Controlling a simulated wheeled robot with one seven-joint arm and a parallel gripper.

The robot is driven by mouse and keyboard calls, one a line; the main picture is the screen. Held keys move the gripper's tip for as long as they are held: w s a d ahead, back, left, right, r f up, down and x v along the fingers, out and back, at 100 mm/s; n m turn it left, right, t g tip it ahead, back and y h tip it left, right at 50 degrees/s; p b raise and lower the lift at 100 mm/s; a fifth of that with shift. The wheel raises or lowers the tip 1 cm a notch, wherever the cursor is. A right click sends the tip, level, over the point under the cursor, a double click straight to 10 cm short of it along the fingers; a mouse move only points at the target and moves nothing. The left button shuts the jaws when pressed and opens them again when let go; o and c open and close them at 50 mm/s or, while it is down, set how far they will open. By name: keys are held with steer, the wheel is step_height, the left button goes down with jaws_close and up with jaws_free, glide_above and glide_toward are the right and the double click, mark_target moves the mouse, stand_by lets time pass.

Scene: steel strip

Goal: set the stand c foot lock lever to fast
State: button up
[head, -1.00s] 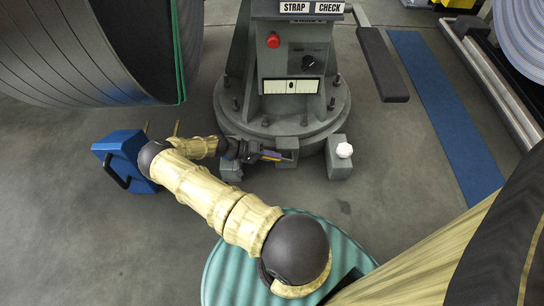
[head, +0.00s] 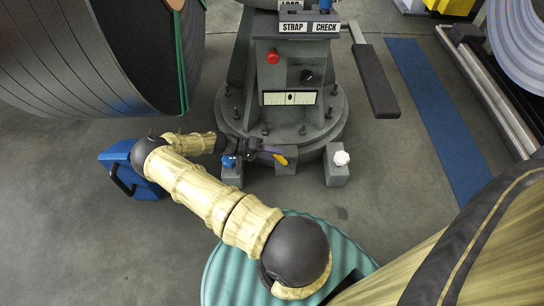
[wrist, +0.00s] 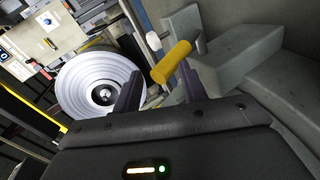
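A yellow lever grip (head: 280,159) sticks out at the middle grey foot block (head: 286,168) at the front of the stand's round base. It also shows in the wrist view (wrist: 172,62), just beyond and between my fingertips. My gripper (head: 268,151) is low over this block; in the wrist view its two dark fingers (wrist: 158,82) are apart with nothing clearly held between them. Whether a finger touches the yellow grip I cannot tell. No lock markings or stand letter are readable at the lever.
A foot block with a blue knob (head: 229,161) is on the left, one with a white knob (head: 341,158) on the right. The grey stand (head: 290,75) rises behind. A blue box (head: 130,165) stands left. A large coil (head: 90,55) is upper left.

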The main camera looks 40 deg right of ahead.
step_height(320, 180, up, 2)
steer(key=shift+r+p, duration=0.15)
steer(key=shift+p, duration=0.2)
step_height(320, 180, up, 13)
steer(key=w+a+m+t+y+p, duration=0.2)
steer(key=m+t+y+p, duration=0.3)
steer(key=m+p, duration=1.1)
steer(key=shift+a+f+m+t+y, duration=0.2)
steer(key=shift+a+m+t+y, duration=0.2)
steer(key=shift+m+y, duration=0.6)
